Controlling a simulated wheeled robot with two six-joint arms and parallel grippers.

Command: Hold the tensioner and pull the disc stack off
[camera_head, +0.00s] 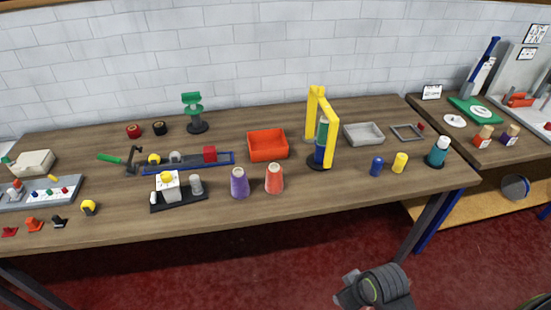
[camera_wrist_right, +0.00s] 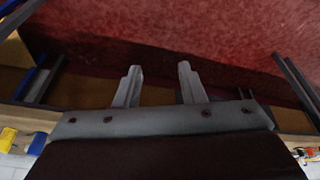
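A small unit, which looks like the tensioner, stands near the front of the table left of centre in the head view. It has a white block (camera_head: 168,190) with a yellow top on a black base (camera_head: 180,203). A grey cylinder (camera_head: 196,184) stands upright on the same base; I cannot tell whether it is the disc stack. My right gripper (camera_wrist_right: 158,75) shows in the right wrist view with its two fingers apart and nothing between them, over the red floor. It is well away from the unit. My left gripper is not in view.
A tall yellow frame (camera_head: 329,120) stands further right.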

